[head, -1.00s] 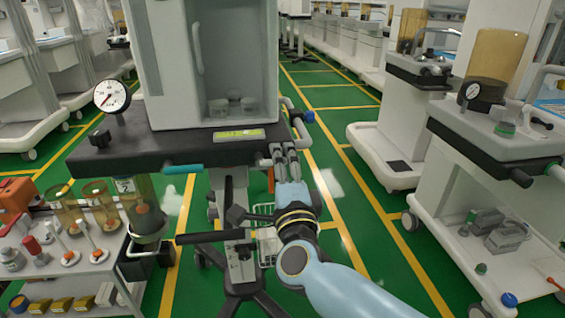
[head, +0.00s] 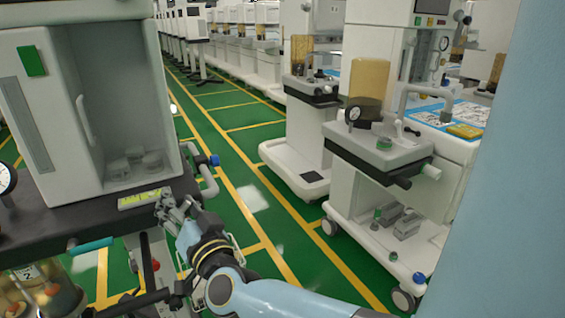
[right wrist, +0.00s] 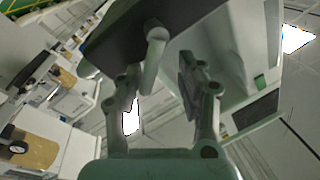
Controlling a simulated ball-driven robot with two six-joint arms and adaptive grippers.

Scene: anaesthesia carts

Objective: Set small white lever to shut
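A small pale lever (right wrist: 152,66) with a rounded end shows in the right wrist view, beside the dark slab of the cart. It lies between the fingers of my right gripper (right wrist: 160,78), which are spread with a gap on each side; I cannot tell if either touches it. In the head view my right gripper (head: 170,208) is at the front edge of the cart's dark worktop (head: 70,220), just below a yellow-green label (head: 144,198). The lever is hidden there behind the fingers. My left gripper is not in view.
A white bent pipe with a blue knob (head: 214,160) sticks out right of the gripper. A turquoise handle (head: 91,246) and a gauge (head: 5,180) are on the left. Another cart (head: 385,150) stands to the right, with free green floor (head: 235,180) between.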

